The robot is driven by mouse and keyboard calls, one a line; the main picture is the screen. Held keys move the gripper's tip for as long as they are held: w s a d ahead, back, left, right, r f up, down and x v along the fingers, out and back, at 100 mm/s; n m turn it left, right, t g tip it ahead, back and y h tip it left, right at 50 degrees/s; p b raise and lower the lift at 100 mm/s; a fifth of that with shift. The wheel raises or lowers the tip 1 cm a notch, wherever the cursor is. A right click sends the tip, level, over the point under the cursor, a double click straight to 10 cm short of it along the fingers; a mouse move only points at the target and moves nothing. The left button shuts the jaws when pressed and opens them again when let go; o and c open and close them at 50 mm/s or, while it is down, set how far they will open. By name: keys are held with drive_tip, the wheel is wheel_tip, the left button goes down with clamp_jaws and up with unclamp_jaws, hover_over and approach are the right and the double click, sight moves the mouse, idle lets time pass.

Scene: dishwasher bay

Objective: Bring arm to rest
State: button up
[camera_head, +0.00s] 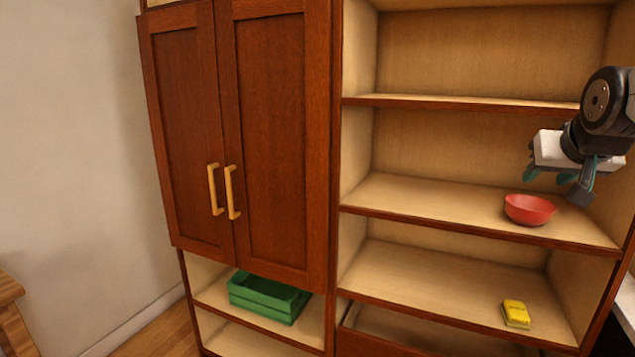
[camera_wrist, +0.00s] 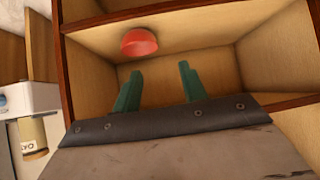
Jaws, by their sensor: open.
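My gripper (camera_head: 556,180) is at the right of the head view, in front of the shelves and just above and right of a red bowl. In the wrist view its two green fingers (camera_wrist: 160,88) stand apart with nothing between them. The red bowl (camera_head: 530,209) sits upright on the middle open shelf, near its front edge. It also shows in the wrist view (camera_wrist: 138,42), beyond the left finger and apart from it.
A yellow packet (camera_head: 516,313) lies on the shelf below. A green crate (camera_head: 268,297) stands under the closed cabinet doors (camera_head: 235,140). The wooden shelf boards (camera_head: 450,207) are close to my gripper. A labelled tan container (camera_wrist: 32,136) shows at the wrist view's left.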

drive_tip(key=s+a+f+n+g+y, duration=0.1)
drive_tip(key=s+a+f, duration=0.3)
drive_tip(key=s, duration=0.4)
drive_tip(key=s+a+f+n+g+y, duration=0.1)
drive_tip(key=s+a+f+g, duration=0.3)
drive_tip(key=s, duration=0.4)
drive_tip(key=s+a+f+n+g+y, duration=0.1)
drive_tip(key=s+a+f+g, duration=0.2)
drive_tip(key=s+a+f, duration=0.3)
drive_tip(key=shift+s+a+f+n, duration=0.15)
drive_tip(key=shift+s+f+n, duration=0.25)
drive_tip(key=shift+s+f, duration=0.65)
drive_tip(key=shift+s+r, duration=0.2)
drive_tip(key=shift+r, duration=0.05)
